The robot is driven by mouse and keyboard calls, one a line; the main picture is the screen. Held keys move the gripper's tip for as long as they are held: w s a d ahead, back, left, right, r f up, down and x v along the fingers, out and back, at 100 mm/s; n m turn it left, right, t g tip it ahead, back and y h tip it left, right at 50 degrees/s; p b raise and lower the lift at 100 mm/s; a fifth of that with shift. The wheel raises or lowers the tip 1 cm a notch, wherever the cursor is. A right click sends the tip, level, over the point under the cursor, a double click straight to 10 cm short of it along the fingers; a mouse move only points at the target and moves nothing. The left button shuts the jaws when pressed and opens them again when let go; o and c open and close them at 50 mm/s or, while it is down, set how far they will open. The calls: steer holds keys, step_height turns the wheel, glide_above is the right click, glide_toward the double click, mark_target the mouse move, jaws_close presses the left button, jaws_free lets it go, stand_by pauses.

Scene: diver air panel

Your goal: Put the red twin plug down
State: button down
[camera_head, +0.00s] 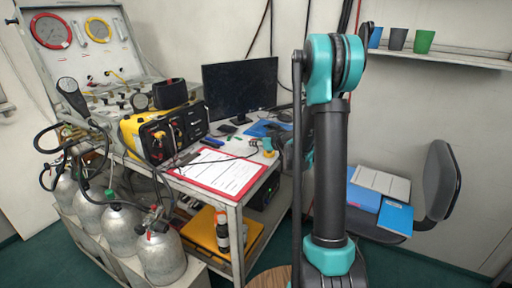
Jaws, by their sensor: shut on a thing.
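My gripper (272,146) is partly hidden behind my upright arm link, over the right side of the bench. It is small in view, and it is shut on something. The red twin plug is not clearly visible; the jaws and arm hide most of what is held. A thin dark cord (222,157) runs from near the yellow-and-black unit (161,132) across the clipboard towards my gripper. Small red and yellow parts show on the unit's front panel.
A red clipboard with white paper (222,174) lies at the bench's front. A dark monitor (240,90) stands behind it. Grey cylinders (161,255) stand at lower left. A chair (440,180) with blue folders is at right. Small items clutter the bench's back.

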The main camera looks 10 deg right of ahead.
steer(key=shift+f, duration=1.1)
steer(key=c, duration=1.2)
jaws_free()
